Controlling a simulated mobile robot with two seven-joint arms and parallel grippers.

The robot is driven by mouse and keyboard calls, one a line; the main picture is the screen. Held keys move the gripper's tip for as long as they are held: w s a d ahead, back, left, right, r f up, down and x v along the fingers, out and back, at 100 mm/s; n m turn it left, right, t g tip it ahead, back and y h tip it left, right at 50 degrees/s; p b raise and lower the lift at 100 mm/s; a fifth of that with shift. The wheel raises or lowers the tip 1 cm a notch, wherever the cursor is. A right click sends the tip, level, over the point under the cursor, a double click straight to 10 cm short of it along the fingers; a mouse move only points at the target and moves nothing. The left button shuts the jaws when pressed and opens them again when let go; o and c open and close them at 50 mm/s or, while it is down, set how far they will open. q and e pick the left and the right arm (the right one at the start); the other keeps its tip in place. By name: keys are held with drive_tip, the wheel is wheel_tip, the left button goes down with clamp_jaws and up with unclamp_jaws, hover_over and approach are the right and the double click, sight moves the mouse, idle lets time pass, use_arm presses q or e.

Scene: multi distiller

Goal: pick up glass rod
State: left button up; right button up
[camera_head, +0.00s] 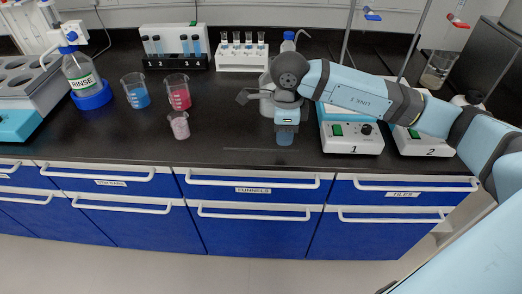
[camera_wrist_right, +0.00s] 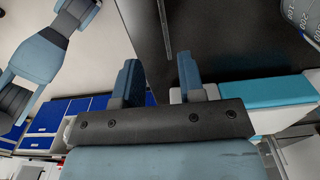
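The glass rod (camera_head: 260,149) is a thin, faint line lying flat on the black bench near its front edge, left of my right gripper. In the right wrist view a thin pale line that looks like the rod (camera_wrist_right: 164,28) runs down from the top edge, ahead of the gap between the fingers. My right gripper (camera_head: 285,140) points down over the bench by the rod's right end. Its two blue fingers (camera_wrist_right: 158,62) are apart with nothing between them. Whether the fingertips touch the bench is unclear. My left gripper is not in view.
Hotplate 1 (camera_head: 352,141) stands close to the right of the gripper. Beakers with blue (camera_head: 136,95), red (camera_head: 179,97) and pink (camera_head: 179,127) liquid stand left. Tube racks (camera_head: 242,58) are behind. A marked glass vessel (camera_wrist_right: 301,22) shows in the right wrist view.

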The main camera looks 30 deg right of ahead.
sight(284, 150)
drive_tip(key=shift+w+d+f, duration=0.1)
drive_tip(key=shift+d+f, duration=0.05)
drive_tip(key=shift+f, duration=1.3)
drive_tip(key=shift+w+d+f, duration=0.1)
drive_tip(key=shift+d+f, duration=0.05)
drive_tip(key=shift+f, duration=1.25)
drive_tip(key=shift+f+b, duration=0.15)
drive_tip(key=shift+b, duration=0.25)
clamp_jaws()
